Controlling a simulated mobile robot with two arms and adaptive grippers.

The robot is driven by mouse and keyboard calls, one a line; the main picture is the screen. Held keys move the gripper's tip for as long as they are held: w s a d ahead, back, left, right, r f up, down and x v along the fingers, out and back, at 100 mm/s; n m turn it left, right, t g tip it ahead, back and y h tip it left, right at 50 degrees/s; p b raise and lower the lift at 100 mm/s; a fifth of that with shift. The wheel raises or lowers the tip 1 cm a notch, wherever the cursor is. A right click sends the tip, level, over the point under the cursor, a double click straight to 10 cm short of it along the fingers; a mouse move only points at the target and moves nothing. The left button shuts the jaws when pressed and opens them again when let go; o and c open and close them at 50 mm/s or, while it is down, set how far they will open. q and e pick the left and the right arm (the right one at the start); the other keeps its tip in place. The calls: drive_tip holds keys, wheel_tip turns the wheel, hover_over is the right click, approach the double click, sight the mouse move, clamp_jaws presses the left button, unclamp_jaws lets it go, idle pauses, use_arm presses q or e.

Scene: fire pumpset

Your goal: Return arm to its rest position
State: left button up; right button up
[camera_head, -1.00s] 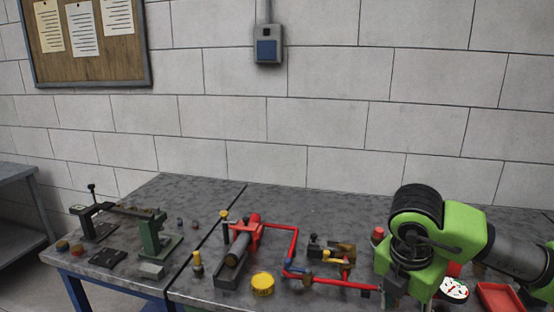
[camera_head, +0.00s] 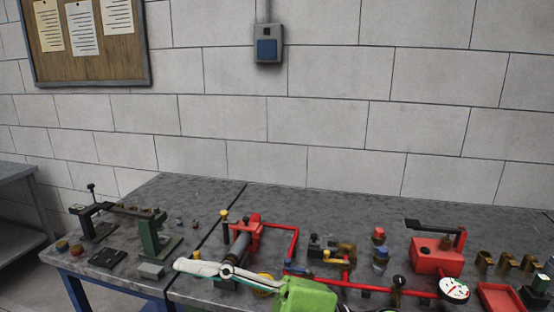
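One of my arms shows at the bottom centre, with a green link and a slim white and grey end pointing left. I take this end as my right gripper (camera_head: 190,268), since the arm was at the right before. It is seen nearly edge-on, so I cannot tell whether its fingers are open or shut. Nothing clearly held shows at its tip. It lies in front of the yellow cap (camera_head: 265,292), partly hiding it, and overlaps the dark cylinder of the red-clamped pump part (camera_head: 241,246). My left gripper is not in view.
The grey workbench (camera_head: 330,208) holds red piping (camera_head: 296,240), a red box with a black lever (camera_head: 436,257), a round gauge (camera_head: 454,288), a red tray (camera_head: 500,297) and brass fittings (camera_head: 485,260). A green vise-like stand (camera_head: 152,237) is at left. The bench's back strip is clear.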

drive_tip(key=w+d+f+m+t+h, duration=0.1)
drive_tip(key=w+d+m+t+h, duration=1.1)
drive_tip(key=m+t, duration=0.85)
drive_tip(key=w+d+f+m+g+h, duration=0.1)
drive_tip(key=d+f+m+g+h, duration=0.25)
drive_tip(key=d+f, duration=0.55)
drive_tip(key=w+d+f+m+g+h, duration=0.15)
drive_tip(key=d+f+m+h, duration=0.35)
drive_tip(key=f, duration=0.8)
drive_tip(key=s+d+f+n+g, duration=0.1)
drive_tip(key=s+d+f+g, duration=0.1)
drive_tip(key=s+f+g, duration=0.7)
drive_tip(key=s+d+f+g, duration=0.3)
drive_tip(key=s+f, duration=0.9)
drive_tip(key=s, duration=0.4)
wheel_tip(320, 180, down, 25)
drive_tip(key=s+g, duration=0.1)
drive_tip(key=s+d+f+g, duration=0.1)
drive_tip(key=s+d+f, duration=0.1)
drive_tip(key=s+f, duration=1.4)
drive_tip(key=shift+s+d+f+n+h, duration=0.3)
drive_tip(key=shift+s+d+f+h, duration=0.15)
drive_tip(key=shift+s, duration=0.25)
